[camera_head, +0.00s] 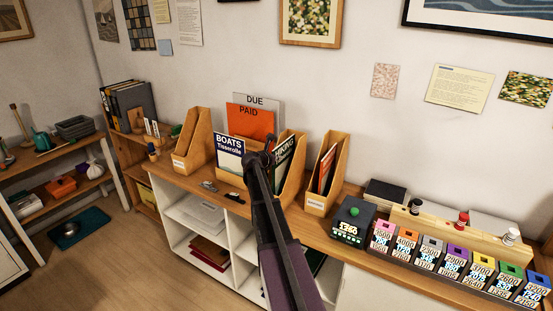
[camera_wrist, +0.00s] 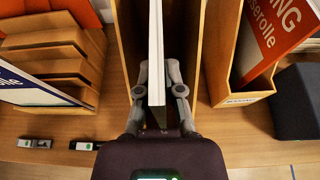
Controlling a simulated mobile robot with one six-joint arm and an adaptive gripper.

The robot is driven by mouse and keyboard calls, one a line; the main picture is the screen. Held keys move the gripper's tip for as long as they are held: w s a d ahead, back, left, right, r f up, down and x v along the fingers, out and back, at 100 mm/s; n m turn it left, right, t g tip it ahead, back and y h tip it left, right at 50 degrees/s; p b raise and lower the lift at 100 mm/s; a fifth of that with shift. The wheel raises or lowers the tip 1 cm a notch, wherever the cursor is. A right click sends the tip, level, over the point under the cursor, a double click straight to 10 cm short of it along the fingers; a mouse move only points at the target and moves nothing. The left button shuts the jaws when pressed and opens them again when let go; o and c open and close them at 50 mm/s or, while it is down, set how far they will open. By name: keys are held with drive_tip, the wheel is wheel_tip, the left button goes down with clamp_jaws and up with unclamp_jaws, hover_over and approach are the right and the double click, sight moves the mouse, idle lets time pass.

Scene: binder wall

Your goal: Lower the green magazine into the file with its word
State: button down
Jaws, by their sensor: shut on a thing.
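My gripper (camera_wrist: 158,88) is shut on a magazine, seen edge-on as a white upright slab (camera_wrist: 156,45) in the wrist view. In the head view this magazine (camera_head: 283,163) has a dark green cover with "HIKING" on it. It stands between the two side walls of the middle wooden file (camera_wrist: 193,50), whose wall also shows in the head view (camera_head: 299,172). I cannot tell whether its lower edge touches the file's bottom. My gripper in the head view (camera_head: 261,153) hides that file's front and any label.
A labelled file (camera_head: 197,140) stands to the left. Another labelled file (camera_head: 312,188) to the right holds an orange magazine (camera_wrist: 274,35). A "BOATS" magazine (camera_head: 229,158) and "DUE" and "PAID" (camera_head: 250,121) sheets stand in a stepped rack (camera_wrist: 50,60). A dark box (camera_head: 351,219) stands farther right.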

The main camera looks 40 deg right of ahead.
drive_tip(key=shift+f, duration=0.1)
drive_tip(key=shift+f+b, duration=0.35)
drive_tip(key=shift+b, duration=0.15)
drive_tip(key=shift+f+b, duration=1.05)
drive_tip(key=c, duration=0.7)
unclamp_jaws()
drive_tip(key=shift+r, duration=0.1)
